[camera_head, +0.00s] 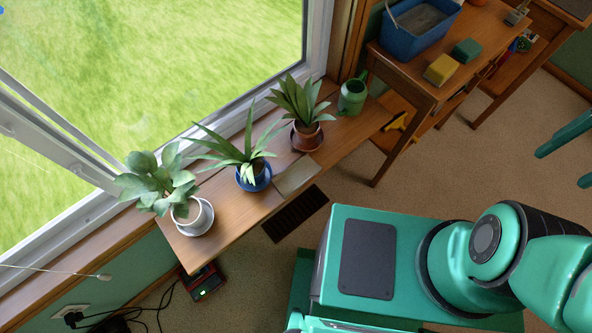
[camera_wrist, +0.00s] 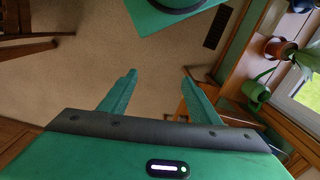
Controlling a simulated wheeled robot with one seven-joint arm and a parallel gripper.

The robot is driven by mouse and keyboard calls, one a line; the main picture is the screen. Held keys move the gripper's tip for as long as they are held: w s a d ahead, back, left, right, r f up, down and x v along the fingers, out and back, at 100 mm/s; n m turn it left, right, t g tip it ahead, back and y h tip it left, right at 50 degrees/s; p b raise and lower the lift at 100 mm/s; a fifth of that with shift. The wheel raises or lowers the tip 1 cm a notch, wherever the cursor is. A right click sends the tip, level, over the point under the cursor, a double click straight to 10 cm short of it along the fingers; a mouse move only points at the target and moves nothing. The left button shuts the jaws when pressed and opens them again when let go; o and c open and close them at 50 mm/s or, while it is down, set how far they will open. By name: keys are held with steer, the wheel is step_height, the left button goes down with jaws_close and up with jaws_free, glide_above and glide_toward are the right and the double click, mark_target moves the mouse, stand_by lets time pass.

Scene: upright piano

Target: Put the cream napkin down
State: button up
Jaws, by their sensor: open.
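A flat beige piece, which looks like the cream napkin (camera_head: 296,175), lies on the wooden window shelf (camera_head: 220,222) near its front edge. It is between the blue pot and the brown pot. I cannot make it out in the wrist view. My gripper (camera_head: 561,167) is at the right edge of the head view, over the carpet and well apart from the shelf. In the wrist view my gripper (camera_wrist: 158,72) has its two fingers spread, with only floor showing between them.
Plants in a white pot (camera_head: 187,211), a blue pot (camera_head: 254,176) and a brown pot (camera_head: 305,136) stand on the shelf, with a green watering can (camera_head: 352,96). A wooden table (camera_head: 405,65) holds a blue tub (camera_head: 418,28) and sponges. Open carpet lies between.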

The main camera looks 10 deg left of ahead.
steer(key=w+a+f, duration=0.5)
steer(key=w+a, duration=0.3)
steer(key=a, duration=0.1)
steer(key=w+a+f, duration=0.5)
steer(key=w+a, duration=0.3)
steer(key=m+g+y, duration=0.2)
steer(key=g+y, duration=0.1)
glide_toward(303, 168)
steer(key=shift+x, duration=3.8)
steer(key=c, duration=0.8)
